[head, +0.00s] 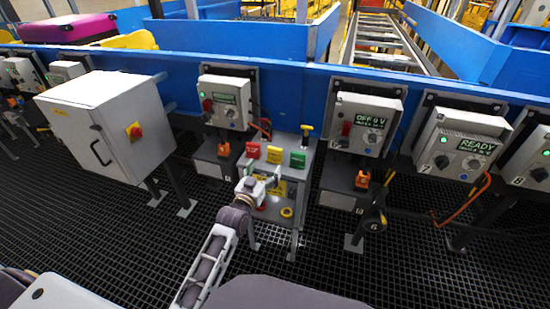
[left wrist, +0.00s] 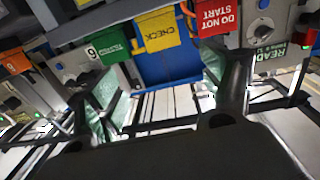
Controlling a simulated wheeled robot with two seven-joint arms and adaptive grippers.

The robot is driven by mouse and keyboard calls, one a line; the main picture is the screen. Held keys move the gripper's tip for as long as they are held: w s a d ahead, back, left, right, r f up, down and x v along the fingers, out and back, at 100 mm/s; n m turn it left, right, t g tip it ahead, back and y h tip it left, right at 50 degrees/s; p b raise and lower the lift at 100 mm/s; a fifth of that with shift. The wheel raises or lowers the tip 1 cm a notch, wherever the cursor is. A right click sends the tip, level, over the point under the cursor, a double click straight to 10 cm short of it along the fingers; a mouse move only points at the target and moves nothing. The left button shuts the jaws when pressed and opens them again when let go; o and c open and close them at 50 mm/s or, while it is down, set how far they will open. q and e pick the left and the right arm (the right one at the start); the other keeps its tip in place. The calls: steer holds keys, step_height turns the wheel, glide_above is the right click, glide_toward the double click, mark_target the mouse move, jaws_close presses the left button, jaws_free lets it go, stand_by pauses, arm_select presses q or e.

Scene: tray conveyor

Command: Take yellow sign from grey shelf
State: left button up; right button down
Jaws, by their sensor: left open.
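In the left wrist view the yellow sign (left wrist: 158,32) reads CHECK and shows beyond the gap between my fingers. My left gripper (head: 270,185) is open and empty, just in front of and below the row of signs. Its two fingers (left wrist: 160,82) stand wide apart and do not visibly touch the sign. My right gripper is not in view.
A white cabinet (head: 108,125) stands left of the shelf. Control boxes (head: 226,103) line the blue conveyor wall (head: 400,80). In the left wrist view, the green sign (left wrist: 110,50) and red DO NOT START sign (left wrist: 218,15) flank the yellow one closely.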

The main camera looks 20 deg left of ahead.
mark_target(276, 151)
arm_select(q)
steer(key=w, duration=0.4)
steer(key=w+b, duration=0.1)
steer(key=w, duration=0.2)
steer(key=shift+d+f, duration=0.1)
steer(key=shift+d, duration=0.15)
steer(key=shift+w, duration=0.3)
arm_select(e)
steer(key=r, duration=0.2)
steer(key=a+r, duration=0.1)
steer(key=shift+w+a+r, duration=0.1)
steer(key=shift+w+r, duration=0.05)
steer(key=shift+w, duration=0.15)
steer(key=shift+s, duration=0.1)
arm_select(q)
steer(key=shift+w, duration=0.15)
